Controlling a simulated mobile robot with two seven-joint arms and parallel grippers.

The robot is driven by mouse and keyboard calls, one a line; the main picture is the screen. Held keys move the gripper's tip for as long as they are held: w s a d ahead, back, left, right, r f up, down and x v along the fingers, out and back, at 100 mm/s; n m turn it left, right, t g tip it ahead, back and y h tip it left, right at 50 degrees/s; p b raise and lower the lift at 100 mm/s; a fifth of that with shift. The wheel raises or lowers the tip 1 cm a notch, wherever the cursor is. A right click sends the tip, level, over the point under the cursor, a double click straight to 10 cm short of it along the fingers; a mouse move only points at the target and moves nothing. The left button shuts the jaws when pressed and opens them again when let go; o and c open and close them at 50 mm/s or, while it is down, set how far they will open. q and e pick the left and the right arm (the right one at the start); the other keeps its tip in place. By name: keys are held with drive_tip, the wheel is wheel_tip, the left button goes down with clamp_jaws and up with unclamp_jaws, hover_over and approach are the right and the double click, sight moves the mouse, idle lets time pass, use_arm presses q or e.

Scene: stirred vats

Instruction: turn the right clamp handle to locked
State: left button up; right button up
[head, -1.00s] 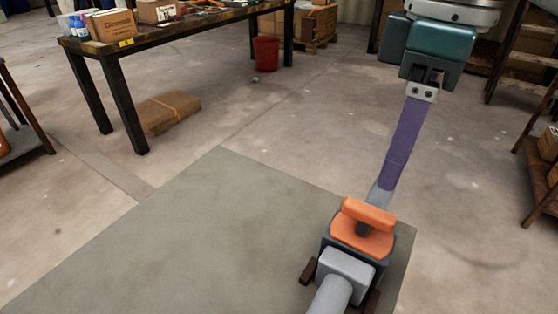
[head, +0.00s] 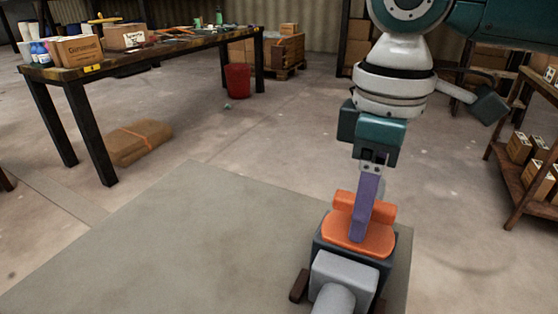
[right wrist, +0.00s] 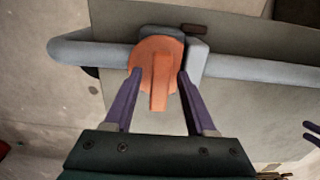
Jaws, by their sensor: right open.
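The orange clamp handle (head: 357,234) is a round disc with a raised bar across it, on a dark block over a grey pipe. In the right wrist view the orange handle (right wrist: 156,80) has its bar lying across the line of the pipe. My right gripper (head: 360,228) is at the handle, one purple finger hiding part of the bar in the head view. In the right wrist view my right gripper (right wrist: 160,74) is open, with one finger on each side of the bar. I cannot tell whether they touch it. Purple tips at that view's right edge may be my left gripper (right wrist: 313,133).
The grey pipe (right wrist: 265,70) runs to both sides of the clamp. A flat grey surface (head: 200,250) lies clear to the left. A workbench (head: 140,58) with boxes and a red bucket (head: 238,77) stand further back. Shelves with boxes (head: 537,180) are at the right.

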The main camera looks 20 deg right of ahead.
drive_tip(key=shift+c, duration=0.2)
clamp_jaws()
idle(0.3)
